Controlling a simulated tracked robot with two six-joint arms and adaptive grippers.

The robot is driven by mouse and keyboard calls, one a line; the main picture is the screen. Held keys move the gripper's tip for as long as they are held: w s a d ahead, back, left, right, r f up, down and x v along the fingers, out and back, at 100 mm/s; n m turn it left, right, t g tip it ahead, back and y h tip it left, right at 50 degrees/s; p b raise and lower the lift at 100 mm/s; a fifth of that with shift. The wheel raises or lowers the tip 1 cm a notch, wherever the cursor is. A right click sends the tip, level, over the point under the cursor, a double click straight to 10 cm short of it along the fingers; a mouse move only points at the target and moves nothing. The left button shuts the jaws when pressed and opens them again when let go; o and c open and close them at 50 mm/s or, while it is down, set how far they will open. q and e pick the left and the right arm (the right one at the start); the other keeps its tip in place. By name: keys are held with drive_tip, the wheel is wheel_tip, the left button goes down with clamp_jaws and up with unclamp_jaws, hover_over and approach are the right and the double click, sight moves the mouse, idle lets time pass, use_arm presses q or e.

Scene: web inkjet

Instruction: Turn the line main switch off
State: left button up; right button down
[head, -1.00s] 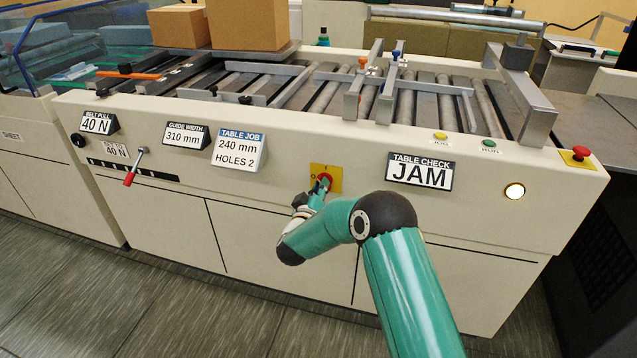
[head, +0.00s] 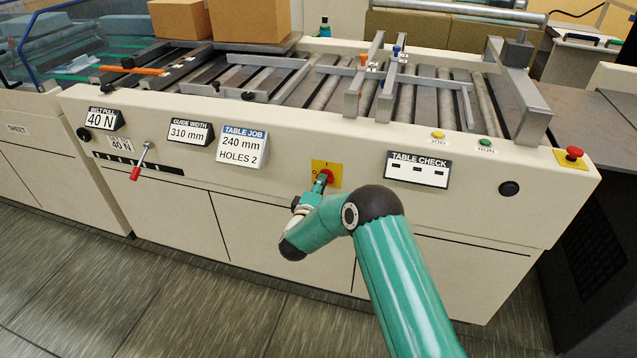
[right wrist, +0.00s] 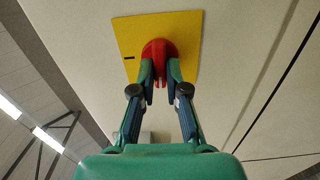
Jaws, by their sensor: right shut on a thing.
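The line main switch is a red rotary knob (head: 328,175) on a yellow plate (head: 334,166) on the machine's front face. The plate has an I mark at its top and an O mark at its left. My right gripper (head: 321,181) is at the knob. In the right wrist view its two fingers (right wrist: 160,78) are closed on the lower part of the red knob (right wrist: 159,49), in front of the yellow plate (right wrist: 188,30). The knob's exact angle is partly hidden by the fingers. My left gripper is not in view.
The table check display (head: 418,172) shows only short dashes. A round lamp (head: 509,189) to its right is dark. A red emergency button (head: 573,153) sits at the right corner, and a red-handled lever (head: 137,171) at the left. The floor in front is clear.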

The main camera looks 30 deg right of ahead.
drive_tip(key=shift+r+n, duration=0.15)
drive_tip(key=shift+n, duration=0.15)
drive_tip(key=c, duration=1.2)
unclamp_jaws()
drive_tip(key=shift+w, duration=0.1)
drive_tip(key=shift+f, duration=0.2)
drive_tip(key=v, duration=1.2)
drive_tip(key=shift+d, duration=0.1)
